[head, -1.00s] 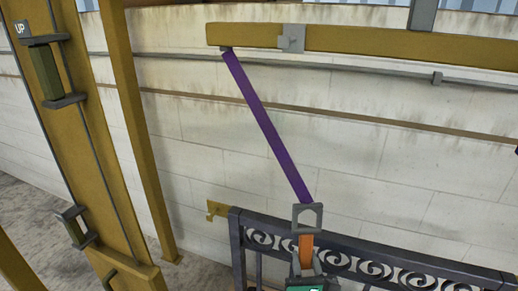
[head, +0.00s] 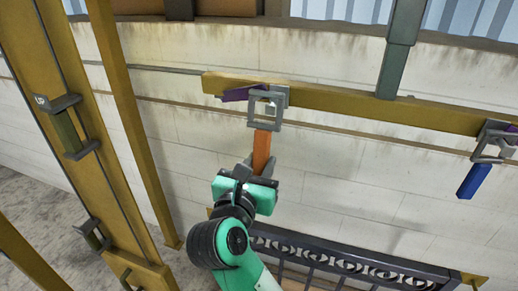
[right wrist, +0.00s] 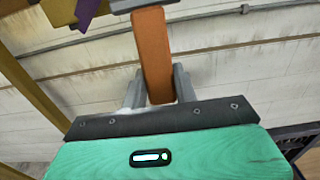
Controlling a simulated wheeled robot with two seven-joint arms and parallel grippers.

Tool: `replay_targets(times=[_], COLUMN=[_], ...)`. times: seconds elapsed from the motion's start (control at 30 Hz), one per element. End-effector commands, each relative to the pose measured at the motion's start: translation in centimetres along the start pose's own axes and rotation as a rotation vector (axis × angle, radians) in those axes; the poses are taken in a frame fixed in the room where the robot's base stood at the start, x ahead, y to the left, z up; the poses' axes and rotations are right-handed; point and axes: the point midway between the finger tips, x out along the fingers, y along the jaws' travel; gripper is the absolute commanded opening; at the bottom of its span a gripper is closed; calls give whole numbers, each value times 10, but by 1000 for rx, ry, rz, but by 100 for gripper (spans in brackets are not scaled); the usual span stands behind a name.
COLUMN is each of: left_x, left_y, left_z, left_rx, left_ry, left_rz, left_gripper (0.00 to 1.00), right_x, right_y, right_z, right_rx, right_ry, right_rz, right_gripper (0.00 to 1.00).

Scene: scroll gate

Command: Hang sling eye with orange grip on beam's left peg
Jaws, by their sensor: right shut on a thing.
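The sling eye (head: 252,107) is a grey square frame in front of the beam (head: 350,104), near the beam's left end. The left peg (head: 271,109) shows inside the eye's opening; I cannot tell how far it passes through. The orange grip (head: 262,148) hangs below the eye. My right gripper (head: 257,169) is shut on the orange grip from below. In the right wrist view, the orange grip (right wrist: 153,55) stands between the two fingers. A purple strap (head: 235,95) shows left of the eye, mostly hidden. My left gripper is out of view.
A second eye (head: 495,140) with a blue grip (head: 474,181) is at the beam's right peg. A grey post (head: 396,60) meets the beam from above. The dark scrollwork gate (head: 340,255) stands below. Yellow posts (head: 130,130) stand at the left.

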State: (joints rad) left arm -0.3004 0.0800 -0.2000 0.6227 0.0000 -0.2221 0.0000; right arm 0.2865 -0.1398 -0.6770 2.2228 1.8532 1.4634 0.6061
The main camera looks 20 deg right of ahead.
Motion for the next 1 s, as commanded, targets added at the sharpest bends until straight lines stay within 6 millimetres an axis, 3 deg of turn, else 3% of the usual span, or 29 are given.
replay_targets(times=[1.0], left_x=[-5], left_y=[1], left_z=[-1], left_rx=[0], left_ry=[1], left_rz=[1], left_gripper=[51], right_x=[44], right_y=[0], right_z=[0], right_rx=[-2], right_ry=[-2], right_rz=[-2], right_gripper=[1])
